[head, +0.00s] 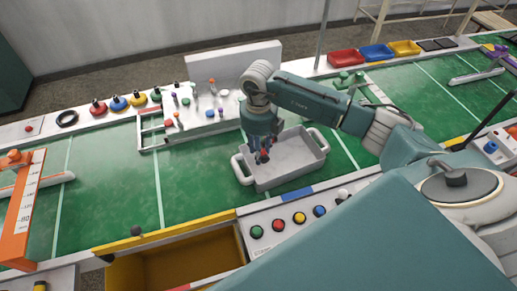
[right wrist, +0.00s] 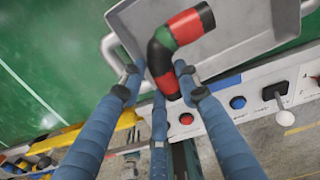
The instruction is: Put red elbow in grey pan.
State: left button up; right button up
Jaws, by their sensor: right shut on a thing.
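The grey pan (head: 299,152) is a shallow tray with a handle at each end. It lies on the green table near its front edge, and it fills the top of the right wrist view (right wrist: 246,24). My right gripper (head: 262,153) points down over the pan's left part. It is shut on the red elbow (head: 265,155), a bent pipe piece with red, black and green bands. In the right wrist view the elbow (right wrist: 161,50) sits between the blue fingers, its banded end reaching over the pan. I cannot tell whether it touches the pan. My left gripper is out of view.
A front panel with coloured buttons (head: 278,225) runs beside the pan. A yellow bin (head: 180,262) opens at the front left. A white rack with small parts (head: 190,125) stands behind and left of the pan. The green surface (head: 110,190) at left is clear.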

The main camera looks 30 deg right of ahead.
notch_tip(320, 180, down, 4)
jog(key=shift+r+b, duration=0.1)
jog(key=shift+b, duration=1.05)
jog(key=shift+f+b, duration=2.1)
jog(key=shift+f, duration=0.6)
jog(key=o, duration=1.2)
jog(key=shift+r, duration=0.2)
notch_tip(320, 180, up, 12)
jog(key=shift+w+f, duration=0.1)
jog(key=shift+f, duration=0.1)
notch_tip(320, 180, up, 7)
jog(key=p, duration=0.4)
jog(key=shift+p, duration=0.35)
